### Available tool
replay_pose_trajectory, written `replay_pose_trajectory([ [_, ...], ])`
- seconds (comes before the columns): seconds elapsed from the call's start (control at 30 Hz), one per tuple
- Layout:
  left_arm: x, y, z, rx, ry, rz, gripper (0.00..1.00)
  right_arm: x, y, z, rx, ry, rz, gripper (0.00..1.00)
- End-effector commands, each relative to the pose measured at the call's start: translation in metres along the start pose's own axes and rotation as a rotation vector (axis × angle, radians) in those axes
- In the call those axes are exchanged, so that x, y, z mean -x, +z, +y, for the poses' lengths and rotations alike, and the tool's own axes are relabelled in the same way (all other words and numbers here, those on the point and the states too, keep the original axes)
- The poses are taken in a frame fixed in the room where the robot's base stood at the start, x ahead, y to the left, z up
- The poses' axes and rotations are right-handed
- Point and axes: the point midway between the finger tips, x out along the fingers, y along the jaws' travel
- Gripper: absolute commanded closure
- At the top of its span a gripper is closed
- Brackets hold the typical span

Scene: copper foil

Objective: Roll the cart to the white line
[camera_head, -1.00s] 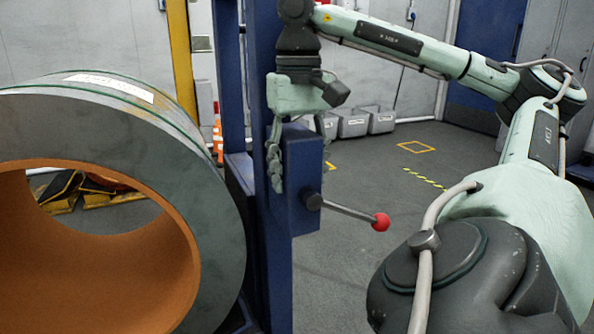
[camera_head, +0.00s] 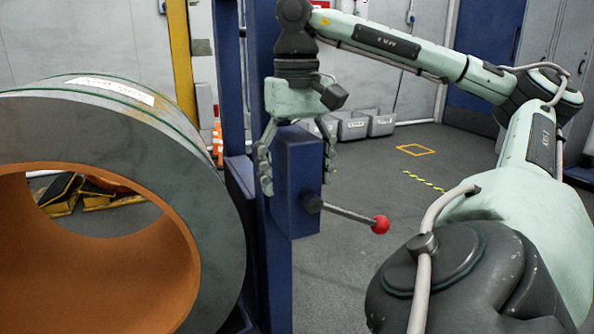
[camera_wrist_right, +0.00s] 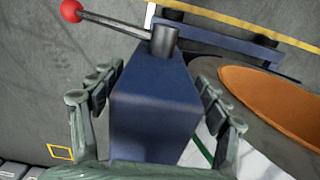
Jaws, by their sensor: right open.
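The blue cart frame (camera_head: 262,215) stands at the centre of the head view, with a blue box (camera_head: 295,180) on its post. A grey lever with a red knob (camera_head: 381,224) sticks out of the box to the right; the knob also shows in the wrist view (camera_wrist_right: 71,11). A big grey roll with an orange inside (camera_head: 215,240) is at the left. My right gripper (camera_head: 297,160) is open, pointing down over the box. In the wrist view its fingers (camera_wrist_right: 155,115) stand on both sides of the box; contact is unclear. My left gripper and any white line are not in view.
Grey bins (camera_head: 352,127) stand by the back wall. Yellow floor marks (camera_head: 415,150) and a striped strip (camera_head: 424,180) lie on the floor at the right. A yellow post (camera_head: 181,60) and an orange cone (camera_head: 217,145) are behind the cart. The floor right of the lever is clear.

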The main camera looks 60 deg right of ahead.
Motion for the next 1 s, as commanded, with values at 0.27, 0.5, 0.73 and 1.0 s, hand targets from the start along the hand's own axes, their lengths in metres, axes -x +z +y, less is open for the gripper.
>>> replay_pose_trajectory([
  [0.27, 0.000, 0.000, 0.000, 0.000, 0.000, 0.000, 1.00, 0.026, -0.001, -0.001, 0.002, -0.004, 0.001, 0.25],
  [0.5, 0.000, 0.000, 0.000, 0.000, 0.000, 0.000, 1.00, 0.061, 0.000, 0.000, -0.001, 0.003, -0.002, 0.25],
  [0.73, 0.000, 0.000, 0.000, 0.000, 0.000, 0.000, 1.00, 0.099, 0.000, 0.001, -0.005, 0.004, -0.001, 0.25],
  [1.0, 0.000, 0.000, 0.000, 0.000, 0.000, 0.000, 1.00, 0.119, 0.000, -0.001, -0.001, 0.001, -0.001, 0.25],
])
